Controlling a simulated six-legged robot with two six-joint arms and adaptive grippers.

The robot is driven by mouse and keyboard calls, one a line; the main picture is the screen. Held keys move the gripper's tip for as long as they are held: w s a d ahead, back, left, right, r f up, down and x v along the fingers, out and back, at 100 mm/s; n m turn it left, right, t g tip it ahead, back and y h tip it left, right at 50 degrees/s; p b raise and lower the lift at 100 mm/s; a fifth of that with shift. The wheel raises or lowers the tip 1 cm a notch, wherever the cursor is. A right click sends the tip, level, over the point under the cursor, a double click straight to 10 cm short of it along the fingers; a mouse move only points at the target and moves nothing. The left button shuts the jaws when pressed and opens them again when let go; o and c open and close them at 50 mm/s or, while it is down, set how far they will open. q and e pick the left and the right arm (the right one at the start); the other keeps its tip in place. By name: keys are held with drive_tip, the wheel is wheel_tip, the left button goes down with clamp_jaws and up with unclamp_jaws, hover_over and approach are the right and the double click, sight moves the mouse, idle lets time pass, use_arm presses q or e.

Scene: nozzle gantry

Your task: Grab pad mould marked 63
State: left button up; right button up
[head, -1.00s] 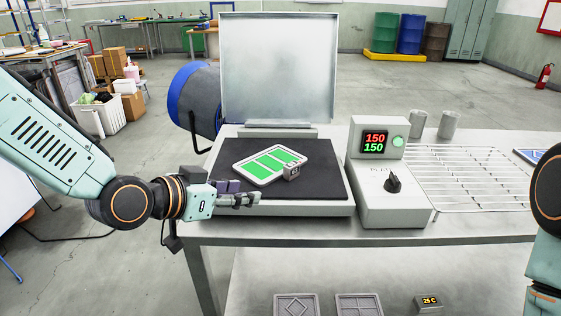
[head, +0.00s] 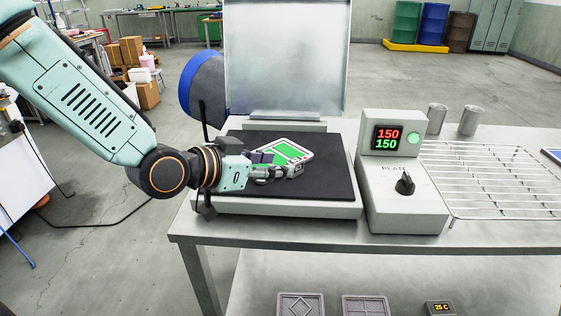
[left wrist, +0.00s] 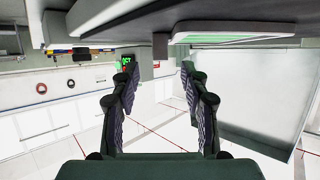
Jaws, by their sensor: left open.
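A pale-rimmed pad mould with green-filled cells (head: 295,151) lies on the black plate (head: 325,186) of the open press. Its near side and any marking are covered by my left gripper (head: 288,171), so I cannot read a 63. My left gripper is open, reaching in low from the left at the mould's near edge. In the left wrist view, the mould's green underside (left wrist: 240,38) shows at the top, and a small grey tab (left wrist: 160,46) sits in line with the gap between the two open fingers (left wrist: 159,80). My right gripper is out of view.
The raised press lid (head: 285,60) stands behind the plate. A control box (head: 405,205) reading 150 is just right of it, then a wire rack (head: 490,175) and two metal cups (head: 468,120). Two grey moulds (head: 300,304) lie on the lower shelf.

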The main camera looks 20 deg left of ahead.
sight(289, 163)
use_arm(q)
drive_tip(key=shift+w+f, duration=0.1)
drive_tip(key=shift+w, duration=0.05)
drive_tip(key=shift+w+a+f, duration=0.1)
drive_tip(key=shift+w+f, duration=0.05)
drive_tip(key=shift+f, duration=0.05)
drive_tip(key=x, duration=0.2)
drive_tip(key=b+x, duration=0.1)
drive_tip(key=x, duration=0.1)
drive_tip(key=shift+d+r, duration=0.15)
drive_tip(key=shift+d, duration=0.15)
drive_tip(key=shift+w+f+b, duration=0.2)
drive_tip(key=shift+w+b, duration=0.05)
drive_tip(key=shift+b, duration=0.05)
drive_tip(key=shift+d, duration=0.1)
drive_tip(key=shift+c, duration=0.6)
drive_tip(key=c, duration=0.4)
clamp_jaws()
